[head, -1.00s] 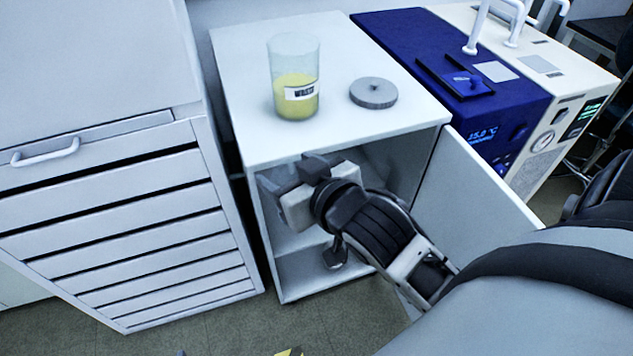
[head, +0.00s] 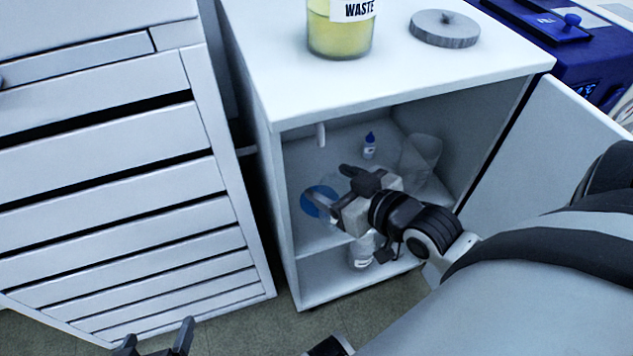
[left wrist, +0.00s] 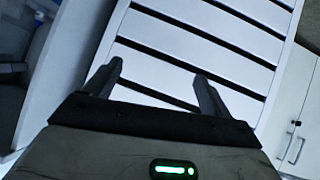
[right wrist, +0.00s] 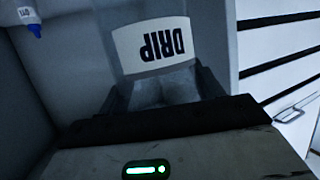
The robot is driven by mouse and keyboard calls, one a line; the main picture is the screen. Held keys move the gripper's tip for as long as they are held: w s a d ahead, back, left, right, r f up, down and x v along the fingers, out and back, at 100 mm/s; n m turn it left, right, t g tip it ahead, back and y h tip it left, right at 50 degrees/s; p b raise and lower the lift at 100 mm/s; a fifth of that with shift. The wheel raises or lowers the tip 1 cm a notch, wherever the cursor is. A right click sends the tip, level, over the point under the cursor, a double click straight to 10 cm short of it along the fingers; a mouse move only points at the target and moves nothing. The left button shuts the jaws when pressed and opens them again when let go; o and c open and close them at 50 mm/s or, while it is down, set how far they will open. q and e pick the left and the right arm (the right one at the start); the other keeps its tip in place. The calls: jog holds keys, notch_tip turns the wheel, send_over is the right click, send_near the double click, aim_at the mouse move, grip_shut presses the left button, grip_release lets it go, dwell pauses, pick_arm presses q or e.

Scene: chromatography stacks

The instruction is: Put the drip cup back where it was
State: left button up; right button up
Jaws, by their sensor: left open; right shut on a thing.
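The drip cup (right wrist: 160,82) is clear, with a white label reading DRIP that shows upside down in the right wrist view. My right gripper (head: 329,185) is shut on it, inside the open cabinet above the upper shelf. In the head view the cup is hard to make out. A round blue patch (head: 316,203) shows on the shelf close to the right fingertips; I cannot tell whether the cup touches it. My left gripper (head: 156,340) is open and empty, low in front of the drawer unit, and it also shows in the left wrist view (left wrist: 158,75).
The cabinet (head: 285,240) has its door (head: 545,180) open to the right. A blue-capped bottle (head: 369,148) and a clear vessel (head: 424,150) stand deeper on the shelf. A waste jar (head: 340,38) and a grey lid (head: 444,30) are on top. Drawers (head: 130,190) stand left.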

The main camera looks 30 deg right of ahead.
jog(key=w+d+f+b, duration=0.1)
jog(key=w+f+b, duration=0.1)
jog(key=w+f, duration=0.2)
jog(key=w+d+f+b, duration=0.2)
jog(key=w+f+b, duration=0.1)
jog(key=w+f, duration=0.1)
jog(key=w+d+f+b, duration=0.1)
jog(key=w+f+b, duration=0.1)
jog(key=w+f, duration=0.2)
jog(key=shift+w+d, duration=0.2)
jog(key=shift+w, duration=0.05)
jog(key=shift+f+b, duration=0.35)
jog(key=shift+r, duration=0.1)
pick_arm(q)
jog(key=d+t+h, duration=0.1)
jog(key=w+d+r+t+h, duration=0.1)
jog(key=shift+d+m, duration=0.3)
pick_arm(e)
jog(key=o, duration=1.1)
pick_arm(q)
jog(key=shift+f, duration=0.1)
pick_arm(e)
jog(key=shift+o, duration=0.5)
